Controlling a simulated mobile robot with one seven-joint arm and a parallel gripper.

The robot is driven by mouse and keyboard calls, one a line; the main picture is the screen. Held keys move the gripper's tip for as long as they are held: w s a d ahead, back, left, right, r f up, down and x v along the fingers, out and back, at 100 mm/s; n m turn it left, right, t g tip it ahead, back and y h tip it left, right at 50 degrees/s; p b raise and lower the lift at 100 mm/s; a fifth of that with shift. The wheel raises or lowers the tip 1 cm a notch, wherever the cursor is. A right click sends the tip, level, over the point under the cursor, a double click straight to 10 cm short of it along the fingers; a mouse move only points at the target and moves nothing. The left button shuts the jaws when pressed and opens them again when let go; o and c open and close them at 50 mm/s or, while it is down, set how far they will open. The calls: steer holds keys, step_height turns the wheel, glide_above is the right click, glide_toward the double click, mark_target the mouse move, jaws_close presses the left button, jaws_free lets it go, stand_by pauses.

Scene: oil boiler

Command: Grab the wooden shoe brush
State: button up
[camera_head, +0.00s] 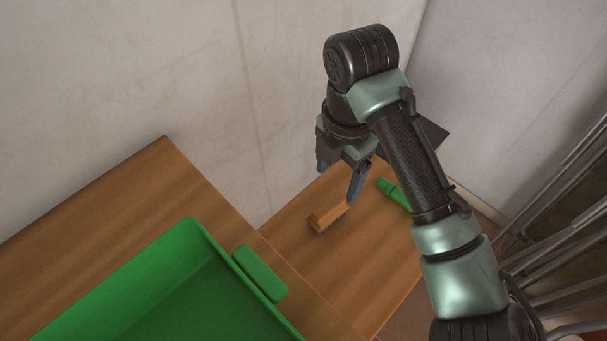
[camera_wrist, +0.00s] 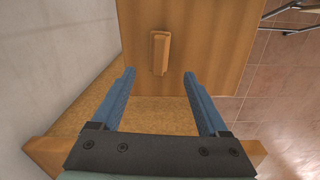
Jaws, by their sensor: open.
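The wooden shoe brush (camera_head: 328,217) lies on the lower wooden surface in the head view, with its bristle side partly showing. In the wrist view the brush (camera_wrist: 160,53) appears beyond the fingertips, roughly centred between them, its long side running along the finger direction. My gripper (camera_head: 337,186) has blue fingers and is beside the brush in the head view, with one finger overlapping the brush's far end. In the wrist view my gripper (camera_wrist: 159,73) is open with nothing between its fingers. I cannot tell how high the fingertips are above the surface.
A green object (camera_head: 389,187) lies right of the brush, partly hidden by my arm. A green tray (camera_head: 190,235) stands on the wooden surface at left. A pale wall (camera_head: 200,80) rises behind. Metal rods (camera_head: 560,190) stand at right. Bare wood (camera_head: 350,270) lies in front of the brush.

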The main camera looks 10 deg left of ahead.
mark_target(329, 205)
steer(key=f, duration=0.3)
steer(key=f+b, duration=0.1)
steer(key=f, duration=0.3)
steer(key=shift+s+d, duration=0.2)
steer(key=shift+w+a+f+b, duration=0.1)
steer(key=shift+a+f+b, duration=0.05)
steer(key=shift+f, duration=0.85)
steer(key=shift+a+f+b, duration=0.2)
steer(key=shift+f, duration=0.75)
steer(key=shift+w+a+f+b, duration=0.1)
steer(key=shift+a+f+b, duration=0.05)
steer(key=shift+f, duration=0.85)
jaws_close()
